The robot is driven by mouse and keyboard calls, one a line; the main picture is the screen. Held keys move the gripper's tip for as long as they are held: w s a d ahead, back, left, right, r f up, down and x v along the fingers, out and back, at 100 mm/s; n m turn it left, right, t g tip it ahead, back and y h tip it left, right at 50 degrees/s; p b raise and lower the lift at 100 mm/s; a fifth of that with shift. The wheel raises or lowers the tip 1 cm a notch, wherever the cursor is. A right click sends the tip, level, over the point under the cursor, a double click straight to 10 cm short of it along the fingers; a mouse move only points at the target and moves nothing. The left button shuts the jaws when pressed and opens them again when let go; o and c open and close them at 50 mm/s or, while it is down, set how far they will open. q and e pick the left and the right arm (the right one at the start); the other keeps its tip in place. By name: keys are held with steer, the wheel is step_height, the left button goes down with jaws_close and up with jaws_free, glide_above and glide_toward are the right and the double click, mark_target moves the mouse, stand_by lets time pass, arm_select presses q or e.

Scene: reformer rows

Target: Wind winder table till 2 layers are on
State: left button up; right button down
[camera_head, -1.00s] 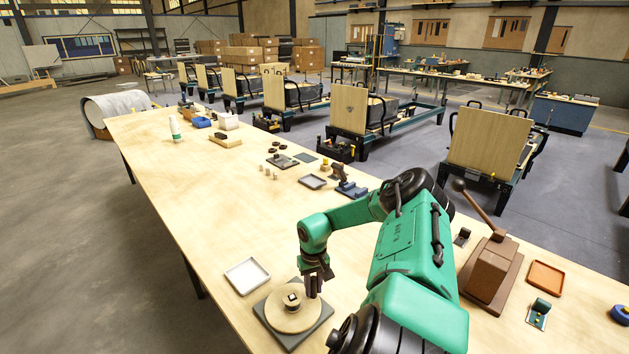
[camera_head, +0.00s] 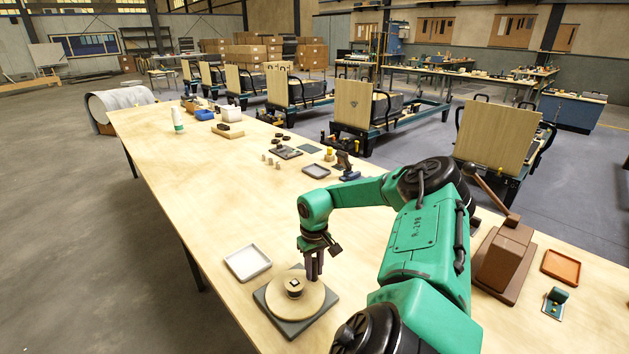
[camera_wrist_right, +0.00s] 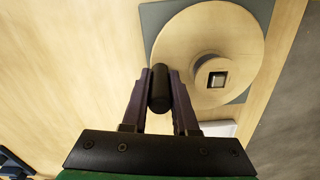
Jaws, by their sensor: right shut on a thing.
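The winder table is a round pale wooden disc (camera_head: 301,301) on a square dark grey base plate (camera_head: 287,328), near the front of the workbench. A small raised hub (camera_head: 294,287) with a dark square in it stands at its middle. My right gripper (camera_head: 314,276) points down over the disc's far right edge. In the right wrist view, its fingers (camera_wrist_right: 159,90) are closed around an upright dark cylindrical handle (camera_wrist_right: 159,91) at the disc's rim. I cannot make out any wound layers on the hub. My left gripper is not in view.
A white tray (camera_head: 248,262) lies just left of the base plate. A brown block with a lever (camera_head: 504,260), an orange tray (camera_head: 566,267) and a small green-and-metal piece (camera_head: 555,302) are at right. The bench's left part is largely clear.

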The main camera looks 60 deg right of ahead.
steer(key=shift+f, duration=0.1)
steer(key=c, duration=1)
jaws_free()
steer(key=shift+o, duration=0.2)
step_height(320, 180, up, 15)
steer(key=b, duration=0.1)
steer(key=shift+f, duration=0.2)
steer(key=shift+w, duration=0.1)
